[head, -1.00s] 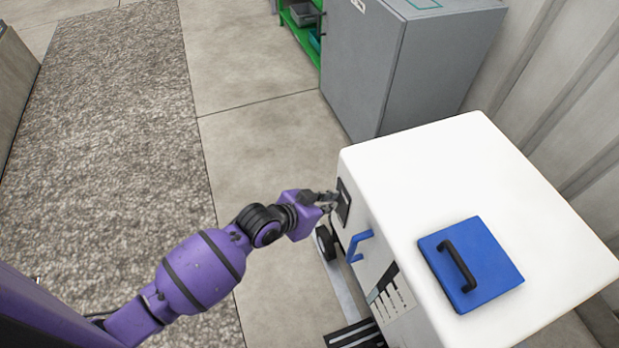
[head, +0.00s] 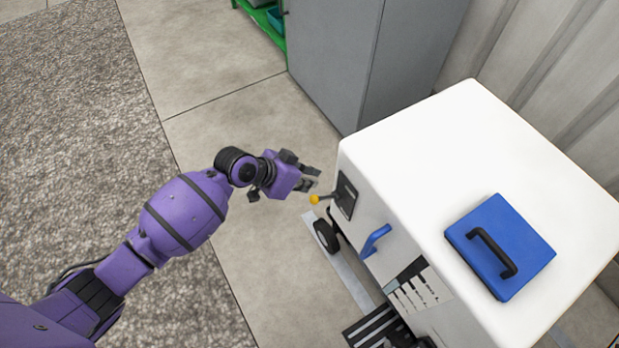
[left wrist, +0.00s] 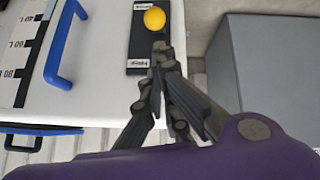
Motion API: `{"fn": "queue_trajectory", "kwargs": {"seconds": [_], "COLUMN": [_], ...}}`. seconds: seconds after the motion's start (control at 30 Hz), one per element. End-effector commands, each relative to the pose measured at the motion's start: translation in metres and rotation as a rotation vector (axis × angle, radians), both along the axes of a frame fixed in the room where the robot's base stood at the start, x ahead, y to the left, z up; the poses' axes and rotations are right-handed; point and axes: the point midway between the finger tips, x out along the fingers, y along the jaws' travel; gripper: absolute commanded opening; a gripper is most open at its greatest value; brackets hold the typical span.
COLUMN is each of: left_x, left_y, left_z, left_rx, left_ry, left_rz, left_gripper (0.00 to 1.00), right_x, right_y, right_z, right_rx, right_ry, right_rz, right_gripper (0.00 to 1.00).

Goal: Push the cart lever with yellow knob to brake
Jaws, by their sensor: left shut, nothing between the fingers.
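The white cart (head: 455,140) stands at the right with a dark lever plate (head: 346,196) on its side. A short lever with a yellow knob (head: 314,199) sticks out from that plate. My left gripper (head: 314,178) is shut and empty, on the far side of the knob in the head view and close to it. In the left wrist view the yellow knob (left wrist: 154,18) lies just beyond the fingertips (left wrist: 162,52), toward the upper end of the black plate (left wrist: 140,50). The plate has a small label at each end, too small to read. My right gripper is not in view.
A blue handle (head: 375,241) sticks out of the cart's side near the plate. A blue lid with a black handle (head: 500,245) sits on top. A grey cabinet (head: 340,60) stands behind. The floor left of the cart is clear.

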Motion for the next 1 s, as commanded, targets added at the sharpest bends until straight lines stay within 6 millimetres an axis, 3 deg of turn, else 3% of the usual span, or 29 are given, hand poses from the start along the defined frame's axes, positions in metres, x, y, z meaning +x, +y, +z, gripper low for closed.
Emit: {"fn": "queue_trajectory", "kwargs": {"seconds": [0.2, 0.4, 1.0], "left_x": [0.014, 0.024, 0.028], "left_y": [-0.025, -0.04, -0.046], "left_z": [-0.033, -0.054, -0.061], "left_rx": [-0.001, -0.001, -0.003], "left_ry": [0.003, 0.001, -0.003], "left_rz": [0.001, 0.001, 0.001], "left_gripper": [0.0, 0.0, 0.0], "right_x": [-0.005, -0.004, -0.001], "right_y": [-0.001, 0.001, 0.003], "right_z": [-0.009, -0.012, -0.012], "right_rx": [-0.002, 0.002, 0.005], "right_ry": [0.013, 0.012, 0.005], "right_rz": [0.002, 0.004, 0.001], "right_gripper": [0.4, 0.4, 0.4]}}
